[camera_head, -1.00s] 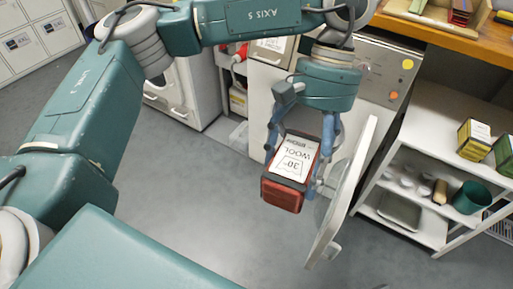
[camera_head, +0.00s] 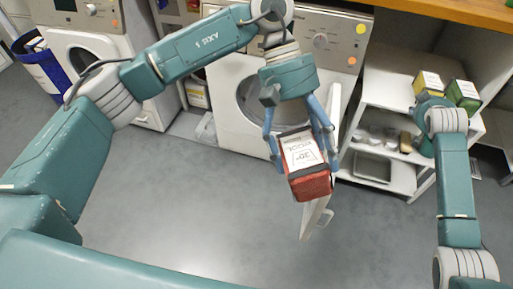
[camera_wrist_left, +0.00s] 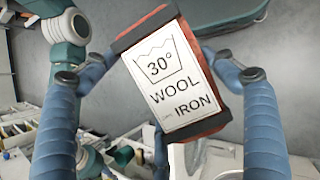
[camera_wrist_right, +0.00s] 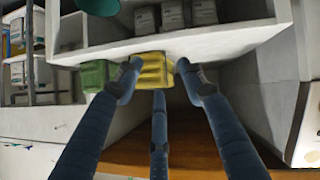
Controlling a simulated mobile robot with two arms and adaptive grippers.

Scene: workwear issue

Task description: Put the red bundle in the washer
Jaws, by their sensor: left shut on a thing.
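My left gripper (camera_head: 298,140) is shut on the red bundle (camera_head: 312,187), which has a white label on top. In the left wrist view the bundle (camera_wrist_left: 172,78) sits between the fingers, its label reading 30°, WOOL, IRON. The washer (camera_head: 228,128) stands behind the gripper, with its round opening partly hidden by my arm. Its door (camera_head: 313,217) is swung open, at the right of and partly behind the held bundle. The bundle is outside the washer, above the floor. My right gripper (camera_wrist_right: 157,78) is open, its fingers apart near a yellow bundle; contact cannot be told.
A white shelf unit (camera_head: 385,95) right of the washer bears the yellow bundle (camera_head: 428,82) and a green bundle (camera_head: 462,93) on top. Another machine (camera_head: 90,60) stands at the left, beside a blue bin (camera_head: 40,68). The grey floor in front is clear.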

